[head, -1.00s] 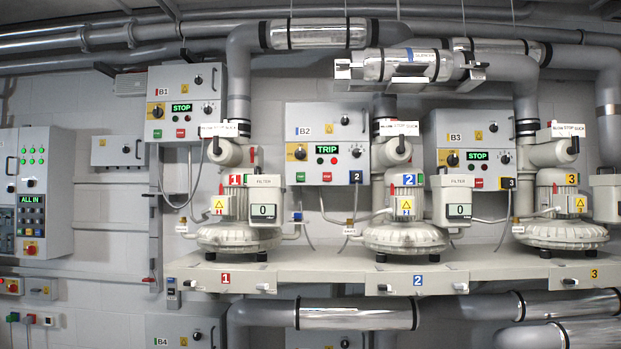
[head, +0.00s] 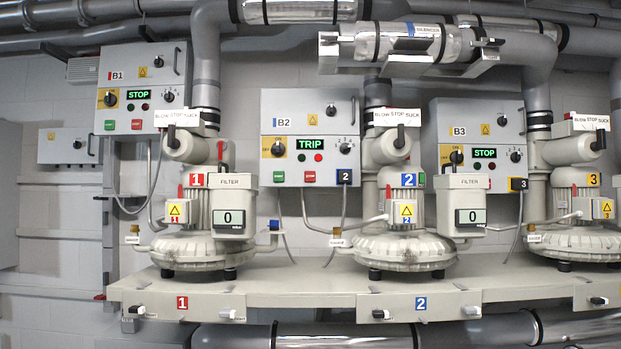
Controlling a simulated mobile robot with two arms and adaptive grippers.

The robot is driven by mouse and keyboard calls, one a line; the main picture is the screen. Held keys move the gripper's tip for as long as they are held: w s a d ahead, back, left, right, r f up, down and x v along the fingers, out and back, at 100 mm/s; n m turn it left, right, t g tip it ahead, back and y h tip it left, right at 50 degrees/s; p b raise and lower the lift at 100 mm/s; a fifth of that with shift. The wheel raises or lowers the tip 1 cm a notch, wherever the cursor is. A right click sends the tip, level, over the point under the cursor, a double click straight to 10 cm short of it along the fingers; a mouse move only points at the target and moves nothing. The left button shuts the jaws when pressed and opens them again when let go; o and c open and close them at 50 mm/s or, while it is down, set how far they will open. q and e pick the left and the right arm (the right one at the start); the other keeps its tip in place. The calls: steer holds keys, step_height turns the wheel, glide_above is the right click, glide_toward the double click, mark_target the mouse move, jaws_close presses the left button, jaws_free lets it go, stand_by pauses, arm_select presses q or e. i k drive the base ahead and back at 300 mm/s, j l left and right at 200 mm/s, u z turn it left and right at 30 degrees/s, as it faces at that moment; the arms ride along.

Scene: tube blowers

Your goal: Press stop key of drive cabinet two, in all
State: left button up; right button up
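Drive cabinet two, the grey box marked B2 (head: 283,122), hangs on the wall in the middle of the head view. Its green display reads TRIP (head: 310,144). A lit red lamp (head: 318,158) sits below the display, beside a dimmer green one. Low on its front are a green key (head: 279,177) and a red key (head: 309,177), which looks like the stop key; its lettering is too small to read. A yellow-backed rotary switch (head: 277,147) is at the left and a numbered knob (head: 346,147) at the right. Neither of my grippers shows.
Cabinet B1 (head: 125,76) at the left and cabinet B3 (head: 467,115) at the right both read STOP. A bench (head: 300,290) with blowers one (head: 200,245), two (head: 405,245) and three (head: 585,235) stands in front of the wall. Pipes run above and below.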

mark_target(309, 176)
steer(key=i+z, duration=0.35)
steer(key=i+j+z, duration=0.15)
steer(key=z, duration=0.2)
steer(key=i+j+z, duration=0.2)
steer(key=i+z, duration=0.15)
